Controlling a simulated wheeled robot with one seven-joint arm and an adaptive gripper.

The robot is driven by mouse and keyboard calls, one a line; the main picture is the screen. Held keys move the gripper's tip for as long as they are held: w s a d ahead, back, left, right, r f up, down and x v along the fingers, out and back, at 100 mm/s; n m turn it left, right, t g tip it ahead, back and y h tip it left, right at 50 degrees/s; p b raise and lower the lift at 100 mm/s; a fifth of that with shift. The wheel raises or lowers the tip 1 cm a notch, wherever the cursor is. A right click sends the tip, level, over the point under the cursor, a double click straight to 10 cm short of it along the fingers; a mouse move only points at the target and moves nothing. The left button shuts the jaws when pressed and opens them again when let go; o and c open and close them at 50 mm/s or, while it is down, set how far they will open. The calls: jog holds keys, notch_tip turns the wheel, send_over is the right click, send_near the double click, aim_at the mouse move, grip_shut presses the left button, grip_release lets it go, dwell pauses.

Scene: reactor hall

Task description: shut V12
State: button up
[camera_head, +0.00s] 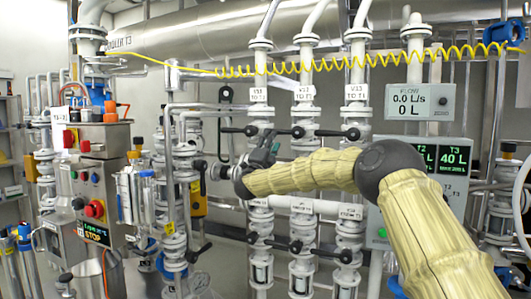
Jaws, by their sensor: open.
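The middle upper valve, whose small label (304,93) seems to read V12, sits on the middle of three vertical pipes. Its black lever (286,132) lies roughly level, across the pipe, with its end to the left. My gripper (268,149) is open, with nothing seen between its fingers. It is in front of the pipes, just below and to the left of that lever. The fingers look apart from the lever, but the exact depth gap cannot be told. My wrist and forearm cover the pipes below.
Similar black levers flank it on the left (236,130) and right (340,133). A lower row of levers (282,245) sits beneath my arm. A yellow coiled hose (330,65) hangs above. A control cabinet with a red stop button (94,209) stands at left.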

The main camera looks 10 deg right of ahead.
jog(key=v, duration=0.5)
jog(key=shift+s+a+f, duration=0.15)
jog(key=shift+s+a, duration=0.05)
jog(key=shift+s, duration=0.05)
jog(key=shift+f, duration=0.1)
